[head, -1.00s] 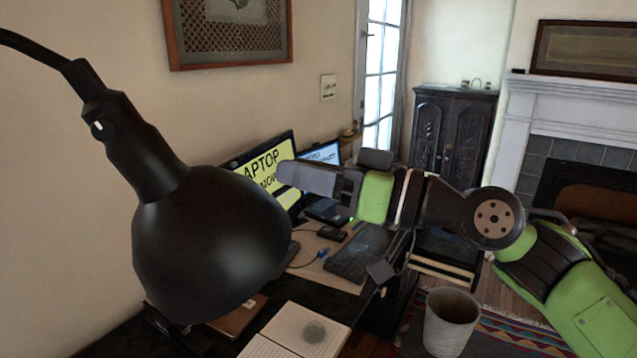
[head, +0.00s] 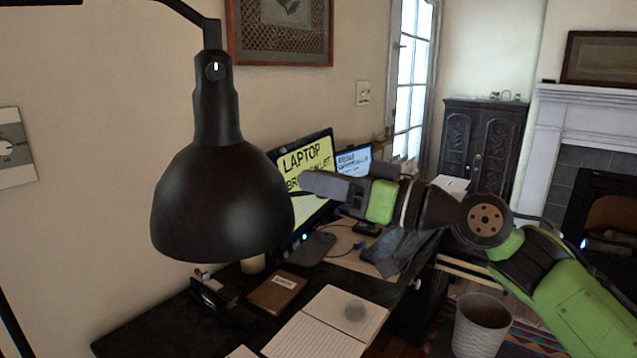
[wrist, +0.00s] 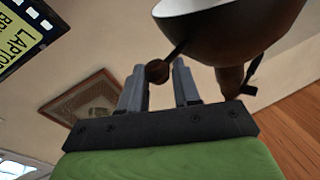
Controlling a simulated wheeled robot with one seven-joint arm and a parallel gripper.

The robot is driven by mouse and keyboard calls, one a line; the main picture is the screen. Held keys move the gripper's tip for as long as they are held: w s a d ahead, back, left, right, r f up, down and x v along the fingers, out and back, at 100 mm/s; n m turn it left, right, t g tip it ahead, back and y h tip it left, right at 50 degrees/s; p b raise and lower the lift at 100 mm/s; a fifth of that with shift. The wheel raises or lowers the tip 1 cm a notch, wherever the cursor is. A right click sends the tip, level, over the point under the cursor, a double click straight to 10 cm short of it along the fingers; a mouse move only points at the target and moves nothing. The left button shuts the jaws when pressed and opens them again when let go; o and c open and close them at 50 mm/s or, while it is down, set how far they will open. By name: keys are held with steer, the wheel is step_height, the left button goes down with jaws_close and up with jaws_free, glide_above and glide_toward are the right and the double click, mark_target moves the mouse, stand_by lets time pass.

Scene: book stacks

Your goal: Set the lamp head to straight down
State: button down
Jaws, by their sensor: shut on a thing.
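The black lamp head (head: 222,205) hangs from its arm at the upper left in the head view. Its neck is nearly upright and its opening faces about down; the rim looks slightly higher on the right. A white mark (head: 215,67) shows on its joint. My gripper (head: 308,182) reaches from the right to the shade's right side. In the wrist view, my gripper's fingers (wrist: 160,78) are close about a small dark knob (wrist: 157,72) on a thin stem from the lamp head (wrist: 232,38). The exact contact is partly hidden.
Below is a dark desk (head: 150,325) with an open notebook (head: 335,318), a brown book (head: 277,291) and a keyboard (head: 400,250). A monitor (head: 308,160) stands behind my gripper. A waste bin (head: 480,325) stands at the lower right. A dial plate (head: 10,150) is on the left wall.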

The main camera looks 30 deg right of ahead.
steer(key=shift+f, duration=0.25)
steer(key=c, duration=1.1)
jaws_free()
steer(key=shift+o, duration=0.8)
steer(key=shift+s+r, duration=0.1)
steer(key=p+v, duration=0.2)
steer(key=v, duration=1.3)
steer(key=shift+s+d+p, duration=0.2)
steer(key=shift+s+p, duration=0.1)
steer(key=shift+s, duration=0.05)
